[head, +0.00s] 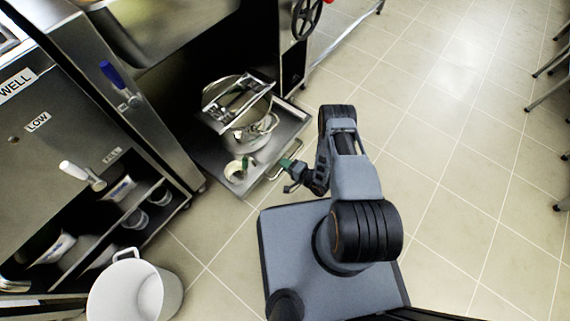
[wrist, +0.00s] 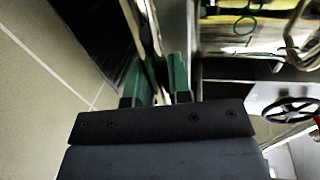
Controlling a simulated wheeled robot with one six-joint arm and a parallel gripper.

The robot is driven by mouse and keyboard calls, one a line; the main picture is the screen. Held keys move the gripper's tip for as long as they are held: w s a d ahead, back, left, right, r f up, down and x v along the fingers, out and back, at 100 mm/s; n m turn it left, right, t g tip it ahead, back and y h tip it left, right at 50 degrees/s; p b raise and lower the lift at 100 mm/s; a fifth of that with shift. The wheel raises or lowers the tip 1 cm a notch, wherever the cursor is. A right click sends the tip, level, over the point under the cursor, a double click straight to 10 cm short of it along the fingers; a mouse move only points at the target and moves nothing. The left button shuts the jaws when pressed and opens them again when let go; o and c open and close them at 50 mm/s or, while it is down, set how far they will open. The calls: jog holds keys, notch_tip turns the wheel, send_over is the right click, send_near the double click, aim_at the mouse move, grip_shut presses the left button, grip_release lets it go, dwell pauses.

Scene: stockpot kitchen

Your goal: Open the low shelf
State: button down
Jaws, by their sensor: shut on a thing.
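The low shelf (head: 283,133) is a flat metal pull-out tray near the floor, sticking out from the dark space under the steel counter. Its pale bar handle (head: 274,176) is on the front edge. My gripper (head: 289,163), with green fingertips, is shut on this handle. In the wrist view the gripper (wrist: 155,88) has its green fingers on either side of a shiny bar. A large metal pot (head: 238,100) with a rack-like metal piece across its top stands on the shelf. A small pale cup-like container (head: 239,172) sits near the front corner.
A steel unit (head: 60,120) with levers and open compartments stands at left. A white bucket (head: 134,290) is on the floor at lower left. A handwheel (head: 306,18) is above the shelf.

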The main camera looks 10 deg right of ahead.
jog(key=shift+s+f, duration=0.1)
jog(key=shift+s, duration=0.15)
jog(key=c, duration=1.1)
grip_release()
jog(key=shift+w+d, duration=0.1)
jog(key=shift+o, duration=0.2)
